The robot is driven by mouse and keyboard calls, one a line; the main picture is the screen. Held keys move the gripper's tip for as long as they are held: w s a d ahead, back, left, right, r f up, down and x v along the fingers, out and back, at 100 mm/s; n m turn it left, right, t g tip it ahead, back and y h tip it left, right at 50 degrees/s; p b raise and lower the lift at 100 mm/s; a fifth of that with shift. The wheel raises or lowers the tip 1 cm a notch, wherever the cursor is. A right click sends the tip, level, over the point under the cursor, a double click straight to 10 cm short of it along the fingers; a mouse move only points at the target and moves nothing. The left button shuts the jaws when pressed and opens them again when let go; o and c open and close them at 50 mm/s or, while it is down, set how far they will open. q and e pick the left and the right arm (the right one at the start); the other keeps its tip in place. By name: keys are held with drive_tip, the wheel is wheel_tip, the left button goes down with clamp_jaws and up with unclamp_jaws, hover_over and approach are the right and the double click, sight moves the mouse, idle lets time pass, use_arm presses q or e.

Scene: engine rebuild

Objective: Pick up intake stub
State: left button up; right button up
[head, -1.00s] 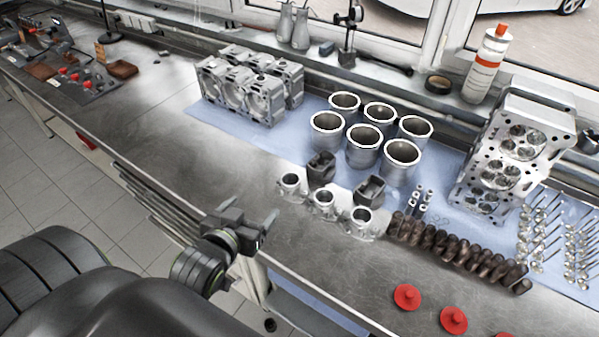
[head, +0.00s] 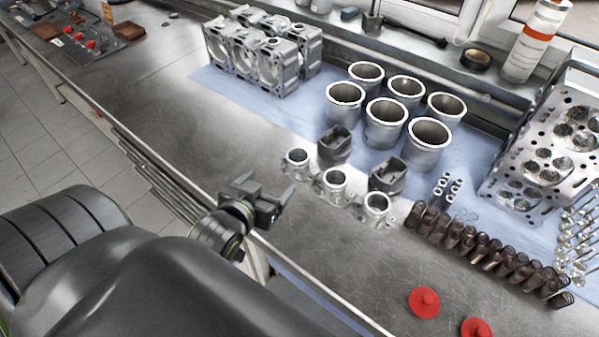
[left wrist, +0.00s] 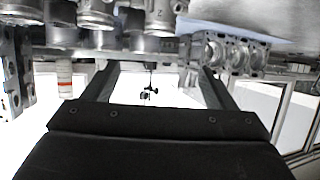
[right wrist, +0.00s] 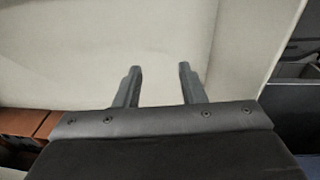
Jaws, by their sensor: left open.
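Three silver intake stubs stand in a slanted row on the metal bench in the head view: a left one (head: 297,163), a middle one (head: 335,185) and a right one (head: 376,208). My left gripper (head: 268,189) is open and empty near the bench's front edge, to the left of the stubs and apart from them. In the left wrist view its open fingers (left wrist: 157,76) have nothing between them, and metal parts hang inverted along the top. My right gripper (right wrist: 159,68) is open and empty against a pale surface; it is not in the head view.
Two dark blocks (head: 387,176) stand just behind the stubs. Several cylinder liners (head: 386,125) stand farther back on blue cloth. Dark coiled parts (head: 480,247) lie to the right, with red caps (head: 424,302) in front.

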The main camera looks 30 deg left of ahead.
use_arm(q)
drive_tip(key=f, duration=0.1)
drive_tip(key=p, duration=0.3)
approach(302, 151)
drive_tip(key=shift+w+a+f, duration=0.3)
drive_tip(key=shift+w+f, duration=0.55)
drive_tip(key=shift+w, duration=0.05)
drive_tip(key=shift+r+p+x, duration=0.15)
drive_tip(key=shift+p+x, duration=0.25)
drive_tip(key=shift+x, duration=0.7)
drive_tip(key=shift+r+p+x, duration=0.15)
drive_tip(key=shift+p+x, duration=0.25)
drive_tip(key=shift+x, duration=0.7)
drive_tip(key=shift+w+f, duration=0.25)
drive_tip(key=shift+w, duration=0.3)
use_arm(e)
drive_tip(key=r, duration=0.3)
drive_tip(key=shift+w+a+r, duration=0.2)
drive_tip(key=shift+w+r, duration=0.05)
drive_tip(key=shift+r, duration=0.15)
use_arm(q)
drive_tip(key=c, duration=1.3)
use_arm(e)
drive_tip(key=shift+d, duration=0.15)
use_arm(q)
drive_tip(key=shift+r, duration=0.1)
